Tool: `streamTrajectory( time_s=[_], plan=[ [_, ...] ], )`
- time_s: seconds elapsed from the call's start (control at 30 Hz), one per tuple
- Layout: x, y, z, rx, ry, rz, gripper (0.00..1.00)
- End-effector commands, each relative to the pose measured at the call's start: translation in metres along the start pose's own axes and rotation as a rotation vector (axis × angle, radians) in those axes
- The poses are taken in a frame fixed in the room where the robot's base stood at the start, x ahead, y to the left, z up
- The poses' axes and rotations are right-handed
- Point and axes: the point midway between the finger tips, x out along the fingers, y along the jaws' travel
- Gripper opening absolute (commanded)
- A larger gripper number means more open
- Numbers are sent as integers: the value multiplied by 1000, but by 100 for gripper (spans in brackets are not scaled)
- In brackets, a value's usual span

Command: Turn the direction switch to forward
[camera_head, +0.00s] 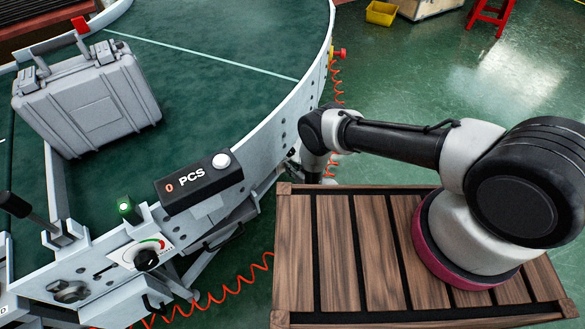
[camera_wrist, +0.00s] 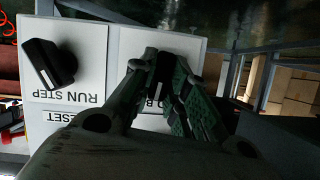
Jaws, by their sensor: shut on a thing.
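In the wrist view, the direction switch (camera_wrist: 160,78) is a dark knob with a white mark on the right white panel. It looks roughly upright in the picture. My gripper (camera_wrist: 158,66) is shut on it, one finger on each side. The label beneath is upside down and mostly covered by the fingers, so only a few letters show and I cannot read which setting the knob points to. In the head view my arm reaches left to the conveyor's outer side, and the gripper and switch are hidden there.
A second black knob (camera_wrist: 48,64), labelled RUN STEP, sits on the left panel (camera_wrist: 88,45), with a RESET label below. In the head view, the curved green conveyor (camera_head: 215,75) carries a grey case (camera_head: 92,100). A PCS counter box (camera_head: 199,181) and orange coiled hose (camera_head: 205,303) are nearby.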

Motion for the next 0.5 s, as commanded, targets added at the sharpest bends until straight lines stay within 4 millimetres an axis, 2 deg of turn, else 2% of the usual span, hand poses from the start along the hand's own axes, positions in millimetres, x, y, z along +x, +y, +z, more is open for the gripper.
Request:
streamTrajectory(
  time_s=[0.5],
  plan=[
    [0, -4, 1, -423, 2, 175, 0]
  ],
)
